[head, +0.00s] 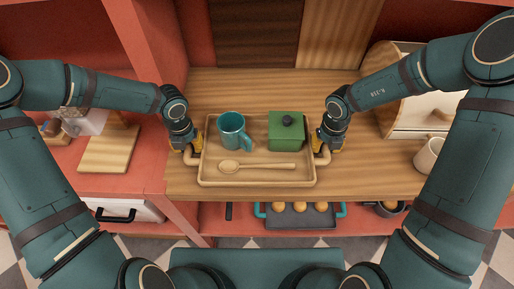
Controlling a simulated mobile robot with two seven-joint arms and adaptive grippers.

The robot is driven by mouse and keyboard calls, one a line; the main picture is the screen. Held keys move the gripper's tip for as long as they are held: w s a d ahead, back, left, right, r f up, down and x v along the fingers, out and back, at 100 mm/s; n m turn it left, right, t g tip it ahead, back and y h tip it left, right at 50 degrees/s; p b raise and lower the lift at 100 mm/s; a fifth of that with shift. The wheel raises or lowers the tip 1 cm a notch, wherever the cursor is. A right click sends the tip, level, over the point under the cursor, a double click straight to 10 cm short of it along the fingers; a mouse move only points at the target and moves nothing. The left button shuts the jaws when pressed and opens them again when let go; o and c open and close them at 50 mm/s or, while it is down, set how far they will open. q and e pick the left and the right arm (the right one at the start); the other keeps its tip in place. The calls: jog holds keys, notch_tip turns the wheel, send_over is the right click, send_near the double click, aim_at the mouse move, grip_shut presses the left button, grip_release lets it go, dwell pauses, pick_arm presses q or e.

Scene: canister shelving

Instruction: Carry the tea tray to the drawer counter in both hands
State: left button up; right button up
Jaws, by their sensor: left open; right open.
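The wooden tea tray (258,179) rests on a wooden counter (390,183). On it are a teal mug (231,129), a green lidded box (284,134) with a dark knob, and a wooden spoon (258,166) along the front. My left gripper (190,153) is at the tray's left handle and my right gripper (323,152) is at its right handle. Both are open. The fingertips are partly hidden by the wrists, so I cannot tell whether they touch the handles.
A cream bread box (408,120) and a pale mug (429,155) stand to the right. A wooden board (110,148) sits on the red counter at left, above a white drawer (122,209) with a black handle. A dark baking tray (299,217) lies on the shelf below.

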pick_arm(q)
jog(key=shift+f, duration=0.3)
pick_arm(e)
jog(key=shift+f, duration=0.3)
pick_arm(q)
jog(key=shift+o, duration=0.2)
pick_arm(e)
jog(key=shift+o, duration=0.2)
pick_arm(q)
grip_shut()
pick_arm(e)
grip_shut()
pick_arm(q)
jog(key=shift+r, duration=0.15)
pick_arm(e)
jog(key=shift+r, duration=0.15)
